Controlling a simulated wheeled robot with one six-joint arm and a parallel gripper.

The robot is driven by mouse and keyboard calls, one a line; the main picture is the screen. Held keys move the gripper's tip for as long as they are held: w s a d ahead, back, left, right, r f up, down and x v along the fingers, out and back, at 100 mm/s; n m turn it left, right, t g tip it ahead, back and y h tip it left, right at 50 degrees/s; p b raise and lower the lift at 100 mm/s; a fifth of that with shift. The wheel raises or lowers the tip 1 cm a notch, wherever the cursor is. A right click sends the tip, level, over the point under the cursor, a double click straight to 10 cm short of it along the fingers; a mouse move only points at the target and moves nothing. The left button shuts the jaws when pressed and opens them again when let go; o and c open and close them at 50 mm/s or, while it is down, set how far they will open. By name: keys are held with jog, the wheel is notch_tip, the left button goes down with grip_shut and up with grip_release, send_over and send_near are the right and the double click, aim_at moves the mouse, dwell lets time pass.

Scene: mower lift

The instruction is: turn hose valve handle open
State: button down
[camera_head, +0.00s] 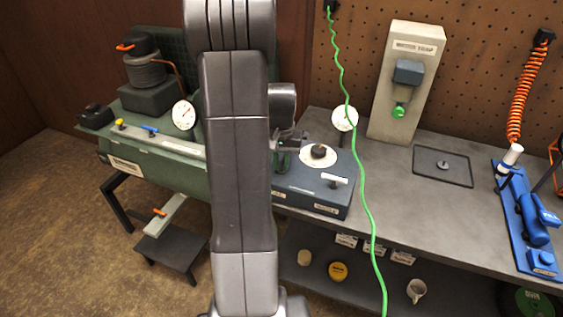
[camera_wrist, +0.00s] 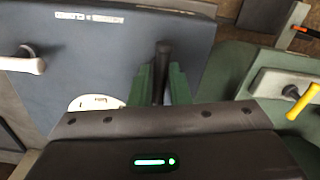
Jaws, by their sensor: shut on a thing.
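My gripper (camera_wrist: 158,76) shows in the wrist view with its two green fingers on either side of a dark, round-ended handle (camera_wrist: 163,50). The fingers are shut on this handle, which stands on a dark blue-grey box (camera_wrist: 100,45). It appears to be the hose valve handle; the labels are too small to read. In the head view the gripper (camera_head: 284,156) is at the left end of the box (camera_head: 305,192), partly behind my arm. The handle is hidden there. A white T-handle (camera_head: 335,180) sits on the box's right front and also shows in the wrist view (camera_wrist: 22,64).
A round dial with a black knob (camera_head: 319,152) is on the box top. A green hose (camera_head: 358,165) hangs in front of the bench to the right. A green unit (camera_head: 160,150) with yellow and blue handles stands left. A grey tray (camera_head: 443,165) lies right.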

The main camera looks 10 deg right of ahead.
aim_at(281, 162)
jog(key=c, duration=1.4)
grip_release()
notch_tip(281, 162, up, 14)
jog(key=shift+f, duration=0.1)
notch_tip(281, 162, down, 14)
jog(key=shift+r, duration=0.1)
